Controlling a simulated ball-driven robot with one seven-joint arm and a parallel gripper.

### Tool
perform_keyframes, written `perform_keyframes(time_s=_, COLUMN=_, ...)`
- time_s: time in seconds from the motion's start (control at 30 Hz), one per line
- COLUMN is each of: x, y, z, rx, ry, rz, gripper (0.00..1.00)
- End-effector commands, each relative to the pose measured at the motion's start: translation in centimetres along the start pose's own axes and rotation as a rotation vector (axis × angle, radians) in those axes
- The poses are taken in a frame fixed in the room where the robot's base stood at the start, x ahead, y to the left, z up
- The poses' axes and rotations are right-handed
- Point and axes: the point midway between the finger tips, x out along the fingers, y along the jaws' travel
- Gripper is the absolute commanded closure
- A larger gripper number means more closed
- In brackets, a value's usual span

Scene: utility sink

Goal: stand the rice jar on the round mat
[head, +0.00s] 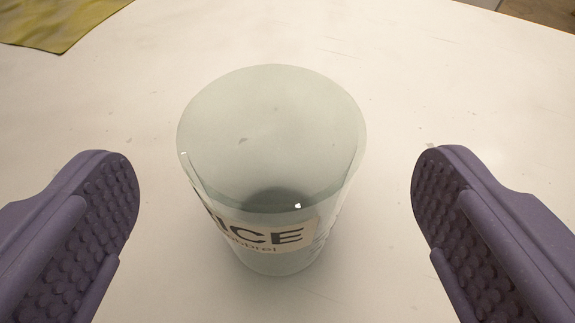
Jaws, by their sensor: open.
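The rice jar (270,170) is a clear glass cylinder with a pale label (265,235) whose visible letters read "ICE". It stands upright on a white surface in the middle of the head view. My gripper (272,195) is open, with one purple studded finger to the left of the jar and the other to the right. A gap shows on both sides, and neither finger touches the jar. I see no round mat in this view.
The jar stands on a white, lightly marked surface (430,80) with free room around it. A yellow-green cloth (55,22) lies at the top left. The surface's edge shows at the top right.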

Motion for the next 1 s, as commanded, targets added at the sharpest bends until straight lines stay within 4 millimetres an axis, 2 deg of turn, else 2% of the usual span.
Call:
perform_keyframes(time_s=0.03, x=1.0, y=-0.1, z=0.3, rx=-0.001, ry=0.001, rz=-0.001, gripper=0.02)
perform_keyframes(time_s=0.17, x=2.5, y=0.0, z=0.1, rx=-0.001, ry=0.001, rz=0.0, gripper=0.02)
perform_keyframes(time_s=0.4, x=2.7, y=0.0, z=-0.1, rx=-0.001, ry=0.0, rz=0.001, gripper=0.02)
perform_keyframes(time_s=0.43, x=2.7, y=0.0, z=-0.1, rx=-0.001, ry=0.001, rz=0.001, gripper=0.04)
perform_keyframes(time_s=0.8, x=2.7, y=0.0, z=-0.1, rx=0.0, ry=0.0, rz=0.001, gripper=0.89)
perform_keyframes(time_s=0.87, x=2.7, y=0.0, z=-0.2, rx=0.0, ry=0.002, rz=0.001, gripper=1.0)
perform_keyframes(time_s=1.0, x=2.7, y=0.0, z=-0.1, rx=0.0, ry=0.002, rz=0.001, gripper=1.0)
